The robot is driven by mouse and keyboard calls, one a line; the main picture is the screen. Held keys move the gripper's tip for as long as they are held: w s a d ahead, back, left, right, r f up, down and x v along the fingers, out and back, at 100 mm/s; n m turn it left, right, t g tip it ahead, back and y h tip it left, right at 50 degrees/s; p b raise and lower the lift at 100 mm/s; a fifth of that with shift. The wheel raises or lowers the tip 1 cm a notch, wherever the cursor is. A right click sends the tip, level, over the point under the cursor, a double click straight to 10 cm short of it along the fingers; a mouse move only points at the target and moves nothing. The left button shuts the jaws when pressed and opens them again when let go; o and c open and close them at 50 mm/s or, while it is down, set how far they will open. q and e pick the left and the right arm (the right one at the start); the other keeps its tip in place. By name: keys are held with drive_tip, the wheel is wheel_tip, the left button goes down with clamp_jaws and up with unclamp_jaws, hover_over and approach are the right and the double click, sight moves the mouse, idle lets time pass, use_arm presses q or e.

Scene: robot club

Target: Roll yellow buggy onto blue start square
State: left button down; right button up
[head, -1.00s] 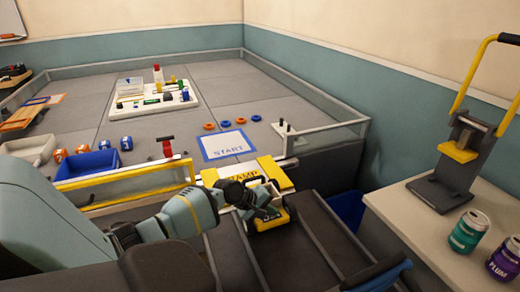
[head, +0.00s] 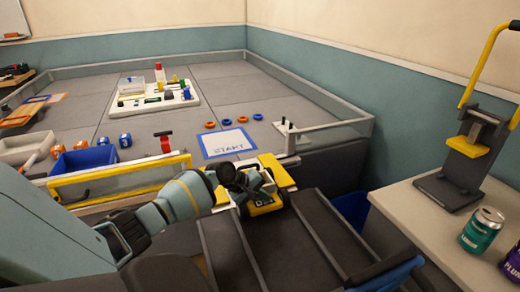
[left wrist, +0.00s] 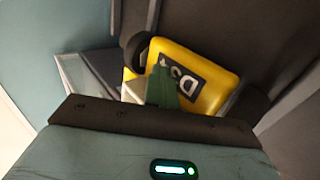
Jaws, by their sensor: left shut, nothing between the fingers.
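The yellow buggy (head: 264,203) with dark wheels sits at the top of the dark ramp, by the yellow ramp plate (head: 277,172). It also shows in the left wrist view (left wrist: 212,75), with a black label on its yellow body. The start square (head: 229,143), white with a blue border, lies on the grey floor just beyond the ramp's top. My right gripper is not in view.
Orange and blue rings (head: 228,122) lie beyond the square. A post fixture (head: 287,132) stands right of it. A side table (head: 440,222) with cans is at right.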

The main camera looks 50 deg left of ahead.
use_arm(q)
drive_tip(key=shift+w+a+f+b, duration=0.1)
drive_tip(key=shift+w+a+b, duration=0.1)
drive_tip(key=shift+a+b, duration=0.4)
drive_tip(key=shift+w+a+f+b, duration=0.15)
drive_tip(key=shift+a+b, duration=0.4)
drive_tip(key=shift+a, duration=0.1)
drive_tip(key=shift+w+a+f+b, duration=0.1)
drive_tip(key=shift+w+a+b, duration=0.1)
drive_tip(key=shift+a+b, duration=0.4)
drive_tip(key=shift+a+r, duration=0.1)
drive_tip(key=shift+a, duration=0.1)
drive_tip(key=shift+w, duration=0.1)
